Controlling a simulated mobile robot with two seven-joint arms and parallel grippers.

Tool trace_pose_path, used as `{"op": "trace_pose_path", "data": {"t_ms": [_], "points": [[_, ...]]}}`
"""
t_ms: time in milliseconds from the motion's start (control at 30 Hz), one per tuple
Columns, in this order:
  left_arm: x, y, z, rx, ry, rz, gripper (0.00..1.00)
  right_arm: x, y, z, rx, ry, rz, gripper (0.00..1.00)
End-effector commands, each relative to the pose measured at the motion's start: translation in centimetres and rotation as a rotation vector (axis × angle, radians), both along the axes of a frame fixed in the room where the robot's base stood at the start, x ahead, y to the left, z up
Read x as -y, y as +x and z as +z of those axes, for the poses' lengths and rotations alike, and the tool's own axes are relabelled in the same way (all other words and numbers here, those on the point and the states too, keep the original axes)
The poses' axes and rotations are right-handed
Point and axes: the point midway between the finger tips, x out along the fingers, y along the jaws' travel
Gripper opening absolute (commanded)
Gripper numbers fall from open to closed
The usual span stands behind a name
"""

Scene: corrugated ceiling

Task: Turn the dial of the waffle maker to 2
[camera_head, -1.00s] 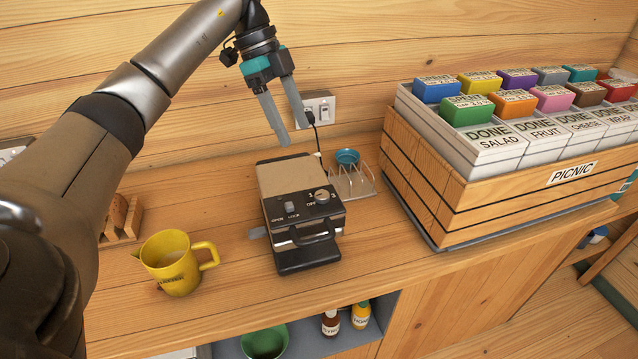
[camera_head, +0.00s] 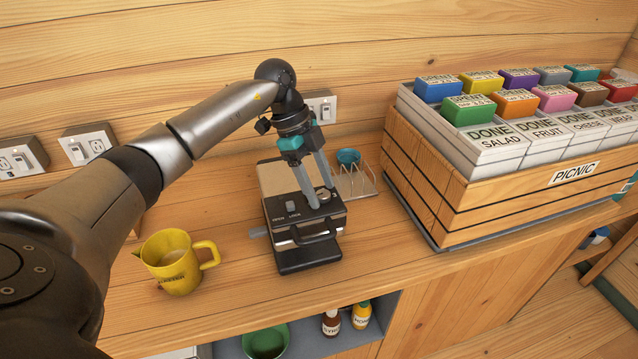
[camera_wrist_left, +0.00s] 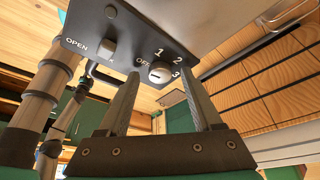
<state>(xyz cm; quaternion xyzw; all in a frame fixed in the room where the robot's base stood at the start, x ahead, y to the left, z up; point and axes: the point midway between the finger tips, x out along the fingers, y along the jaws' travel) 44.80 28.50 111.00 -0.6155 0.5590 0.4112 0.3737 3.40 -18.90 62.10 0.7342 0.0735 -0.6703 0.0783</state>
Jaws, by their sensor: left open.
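The black waffle maker (camera_head: 311,257) stands on the wooden counter with its lid down. Its dial (camera_wrist_left: 159,72) is a small round knob on the front panel, with OFF, 1, 2 and 3 printed around it. I cannot tell for sure which mark the dial points to. My left gripper (camera_head: 321,197) is open over the right part of the panel. In the left wrist view its fingers (camera_wrist_left: 162,76) stand on either side of the dial, apart from each other. Contact with the dial is not clear. In the head view the fingers partly hide the dial. My right gripper is not in view.
The wooden PICNIC crate (camera_head: 500,203) fills the right. Counter in front is clear.

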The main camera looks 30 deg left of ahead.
Motion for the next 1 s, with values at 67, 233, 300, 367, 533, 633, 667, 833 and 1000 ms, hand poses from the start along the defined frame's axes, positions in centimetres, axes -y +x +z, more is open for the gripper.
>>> {"op": "trace_pose_path", "data": {"t_ms": [67, 233, 300, 367, 533, 633, 667, 833, 1000], "points": [[0.00, 0.00, -0.01, 0.000, 0.000, 0.000, 0.66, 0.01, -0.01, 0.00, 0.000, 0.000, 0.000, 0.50], [0.00, 0.00, 0.01, 0.000, 0.000, 0.000, 0.52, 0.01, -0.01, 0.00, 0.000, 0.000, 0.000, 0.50], [-0.02, 0.00, 0.01, 0.000, 0.000, 0.000, 0.44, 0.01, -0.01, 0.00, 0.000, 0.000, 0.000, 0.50], [-0.02, 0.00, 0.01, 0.000, 0.000, 0.000, 0.37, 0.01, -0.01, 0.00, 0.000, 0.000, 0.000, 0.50], [-0.02, 0.00, 0.03, 0.000, 0.000, 0.000, 0.18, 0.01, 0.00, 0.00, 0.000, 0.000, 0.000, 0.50], [-0.03, 0.00, 0.04, 0.000, 0.000, 0.000, 0.07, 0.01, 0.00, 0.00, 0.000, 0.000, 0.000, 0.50], [-0.03, 0.00, 0.04, 0.000, 0.000, 0.000, 0.03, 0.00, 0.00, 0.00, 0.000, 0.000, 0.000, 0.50], [-0.03, 0.00, 0.05, 0.000, 0.000, 0.000, 0.00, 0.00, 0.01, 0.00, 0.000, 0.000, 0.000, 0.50], [-0.04, 0.01, 0.07, -0.001, 0.000, -0.004, 0.00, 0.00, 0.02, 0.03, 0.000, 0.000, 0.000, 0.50]]}}
